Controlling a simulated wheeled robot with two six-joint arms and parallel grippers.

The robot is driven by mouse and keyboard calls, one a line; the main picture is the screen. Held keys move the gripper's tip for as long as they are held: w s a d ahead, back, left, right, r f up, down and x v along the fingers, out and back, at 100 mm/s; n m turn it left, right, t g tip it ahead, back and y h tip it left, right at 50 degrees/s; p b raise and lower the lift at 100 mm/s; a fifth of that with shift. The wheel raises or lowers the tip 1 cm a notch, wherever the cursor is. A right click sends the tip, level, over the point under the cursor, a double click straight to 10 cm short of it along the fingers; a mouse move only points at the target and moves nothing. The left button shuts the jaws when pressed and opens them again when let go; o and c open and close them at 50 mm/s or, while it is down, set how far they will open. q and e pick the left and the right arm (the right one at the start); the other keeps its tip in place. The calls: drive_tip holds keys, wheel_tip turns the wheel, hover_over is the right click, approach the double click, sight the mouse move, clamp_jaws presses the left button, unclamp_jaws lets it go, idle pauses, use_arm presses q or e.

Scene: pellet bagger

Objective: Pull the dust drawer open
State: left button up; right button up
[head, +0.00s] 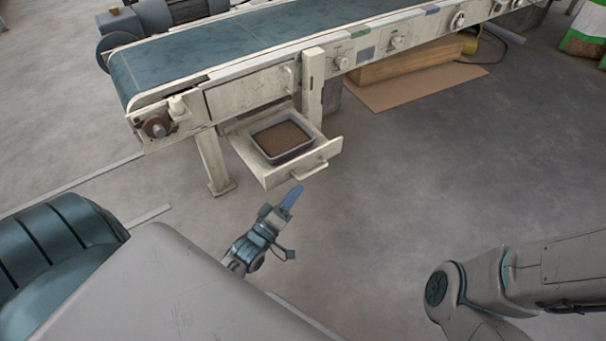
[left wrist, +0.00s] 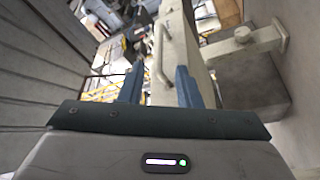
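The dust drawer (head: 267,178) stands pulled out below the conveyor's side panel, with a bar handle (head: 309,171) on its front. A grey tray (head: 311,148) of brown dust sits in it. My left gripper (head: 292,195) is in front of and below the handle in the head view, apart from it. In the left wrist view its two blue fingers (left wrist: 159,86) are spread with nothing between them. The pale handle (left wrist: 159,58) shows beyond the fingertips, on a cream face. My right arm shows at the right of the head view; its gripper is outside the picture.
The conveyor (head: 220,48) crosses the back, with a leg (head: 212,162) left of the drawer and a post (head: 313,85) beside it. A side panel (head: 249,90) is above the drawer. A cardboard sheet (head: 410,88) lies behind. The floor right of the drawer is clear.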

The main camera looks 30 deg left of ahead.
use_arm(q)
drive_tip(key=shift+p+v, duration=0.35)
drive_tip(key=shift+v, duration=1.4)
